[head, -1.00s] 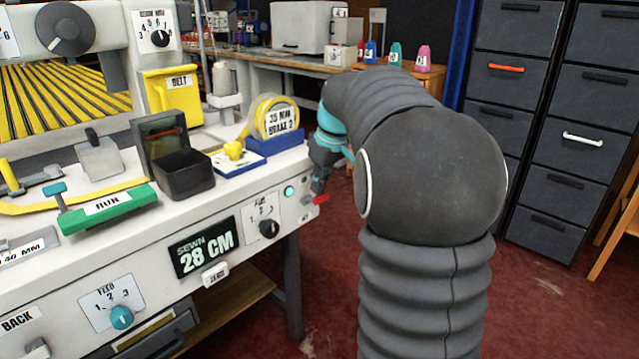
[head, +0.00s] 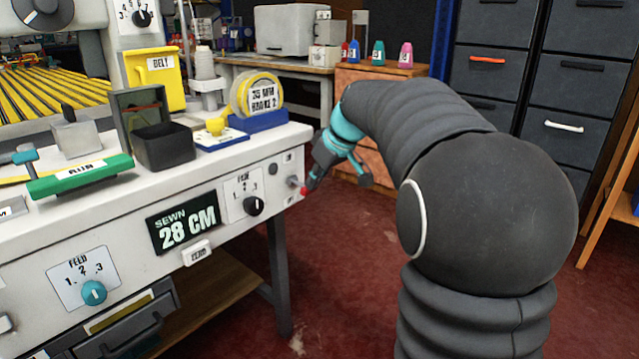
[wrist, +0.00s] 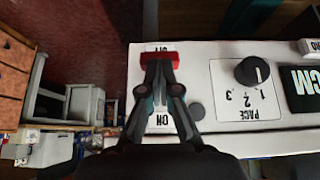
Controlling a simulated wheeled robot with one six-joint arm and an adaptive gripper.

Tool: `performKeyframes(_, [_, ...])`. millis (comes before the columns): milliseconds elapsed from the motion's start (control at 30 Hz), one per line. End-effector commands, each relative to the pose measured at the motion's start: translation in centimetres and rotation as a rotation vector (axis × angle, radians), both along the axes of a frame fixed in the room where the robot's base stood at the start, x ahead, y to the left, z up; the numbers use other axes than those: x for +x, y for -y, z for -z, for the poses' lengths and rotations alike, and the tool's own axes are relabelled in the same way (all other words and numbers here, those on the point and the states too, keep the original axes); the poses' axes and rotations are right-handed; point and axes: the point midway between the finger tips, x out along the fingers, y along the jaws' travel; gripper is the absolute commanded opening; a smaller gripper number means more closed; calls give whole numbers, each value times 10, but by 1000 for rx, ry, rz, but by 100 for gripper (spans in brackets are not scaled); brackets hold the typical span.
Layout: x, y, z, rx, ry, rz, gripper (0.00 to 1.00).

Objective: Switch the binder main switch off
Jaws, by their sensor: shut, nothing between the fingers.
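The binder main switch, a lever with a red tip (head: 304,191), is at the right end of the white front panel. In the wrist view its red bar (wrist: 155,60) lies beside the OFF label (wrist: 158,46), away from the ON label (wrist: 158,122). The round lamp (head: 273,169) near it is dark grey; it also looks grey in the wrist view (wrist: 196,110). My gripper (wrist: 158,68) is shut and empty, its fingertips at the red bar; whether they touch it is unclear. In the head view my gripper (head: 311,182) is at the panel's right end.
The PACE knob (head: 254,206) and the SEWN 28 CM display (head: 186,228) are left of the switch. A tape roll (head: 256,92) and a black bin (head: 163,146) stand on the top. Red floor (head: 350,240) is open right of the table.

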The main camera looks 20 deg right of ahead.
Motion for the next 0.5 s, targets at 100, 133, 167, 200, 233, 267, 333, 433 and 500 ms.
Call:
performKeyframes(100, [-2,0,11,0,0,-2,0])
performKeyframes(133, [-3,0,12,-1,-1,-2,0])
performKeyframes(167, [-3,0,14,0,0,-2,0])
performKeyframes(200, [-3,0,16,0,-1,-4,0])
performKeyframes(233, [-3,0,18,0,-1,-4,0])
performKeyframes(267, [-4,0,19,0,-1,-4,0])
performKeyframes(333, [-4,0,22,0,-1,-4,0])
performKeyframes(433, [-4,0,26,0,-1,-4,0])
performKeyframes(500, [-4,0,28,0,-1,-4,0])
